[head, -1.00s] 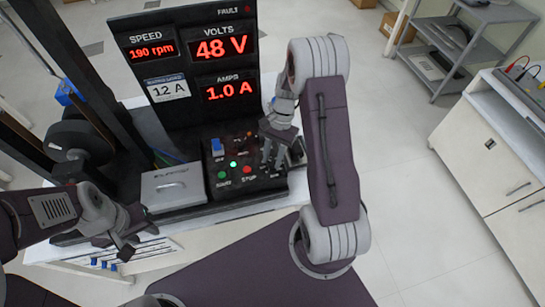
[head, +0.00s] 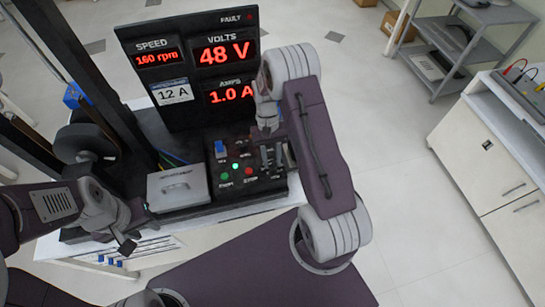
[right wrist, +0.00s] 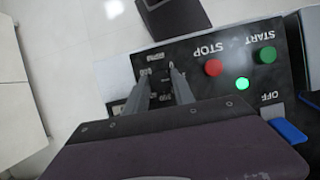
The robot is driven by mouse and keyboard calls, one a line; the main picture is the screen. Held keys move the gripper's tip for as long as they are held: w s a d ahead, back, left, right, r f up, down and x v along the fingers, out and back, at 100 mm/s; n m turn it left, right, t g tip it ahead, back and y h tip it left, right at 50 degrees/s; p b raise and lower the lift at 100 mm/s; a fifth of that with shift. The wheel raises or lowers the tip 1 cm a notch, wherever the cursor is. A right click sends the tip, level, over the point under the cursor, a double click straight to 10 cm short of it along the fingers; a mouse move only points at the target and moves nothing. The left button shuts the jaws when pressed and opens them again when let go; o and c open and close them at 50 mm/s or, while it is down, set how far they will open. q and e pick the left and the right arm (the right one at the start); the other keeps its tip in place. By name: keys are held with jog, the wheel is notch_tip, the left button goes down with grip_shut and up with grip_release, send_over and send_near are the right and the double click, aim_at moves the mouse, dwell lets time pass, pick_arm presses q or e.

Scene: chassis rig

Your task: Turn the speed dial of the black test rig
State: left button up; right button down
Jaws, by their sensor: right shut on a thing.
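The black test rig (head: 185,120) stands in front of me with a display board and a low control panel. Its speed display (head: 157,58) reads 160 rpm in red. The volts read 48 V and the amps 1.0 A. My right gripper (head: 270,162) reaches down to the right part of the control panel. In the right wrist view, its fingers (right wrist: 164,74) are shut on the dark speed dial (right wrist: 163,87), which they mostly hide. My left gripper (head: 128,246) hangs at the lower left, apart from the panel; its jaw opening is unclear.
The panel has a green START button (head: 225,176), a red STOP button (head: 249,171), a lit green lamp (right wrist: 242,84) and a blue switch (head: 221,149). A grey box (head: 177,190) sits left of them. A shelf cart (head: 470,45) and a white cabinet (head: 480,140) stand right.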

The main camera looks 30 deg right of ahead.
jog(key=n+h, duration=0.1)
jog(key=n, duration=0.1)
jog(key=n+p, duration=0.1)
jog(key=n, duration=0.1)
jog(key=shift+a+r+n+h, duration=0.15)
jog(key=shift+n+h, duration=0.15)
jog(key=shift+h, duration=0.1)
jog(key=shift+a+n+t+h+p, duration=0.1)
jog(key=shift+n+t+h+p, duration=0.4)
jog(key=shift+n, duration=1.8)
jog(key=shift+h, duration=0.4)
jog(key=c, duration=1.1)
grip_release()
jog(key=shift+w+r, duration=0.15)
jog(key=shift+r, duration=0.1)
jog(key=b+v, duration=0.1)
jog(key=v, duration=0.7)
jog(key=shift+w+a+r, duration=0.1)
jog(key=shift+w, duration=0.05)
